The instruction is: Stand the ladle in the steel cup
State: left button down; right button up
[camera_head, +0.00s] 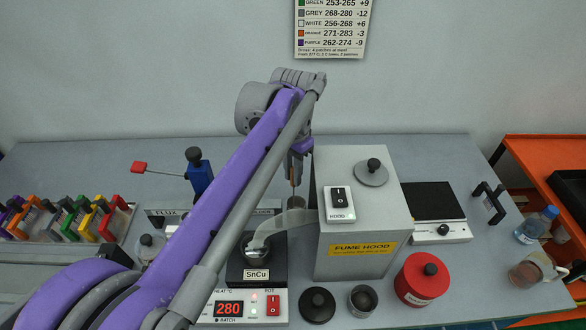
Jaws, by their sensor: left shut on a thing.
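My left gripper (297,158) points down left of the fume hood and is shut on the ladle (292,181), at its thin brownish handle. The ladle's lower end is hard to make out near the hood's curved grey duct, so I cannot tell where its bowl is. The steel cup (363,300) is a small open metal cup on the bench at the front, right of the round black lid and left of the red canister. It is well below and to the right of my left gripper. My right gripper is not in view.
The SnCu pot (249,273) sits on a heater reading 280. A black lid (317,304) and a red canister (421,280) flank the cup. A hot plate (434,204) is at the right.

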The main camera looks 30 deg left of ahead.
pick_arm(q)
jog(key=shift+f, duration=0.3)
jog(key=c, duration=0.7)
grip_release()
jog(key=shift+r, duration=0.1)
notch_tip(320, 180, up, 11)
jog(key=shift+f+p, duration=0.15)
jog(key=shift+p, duration=0.35)
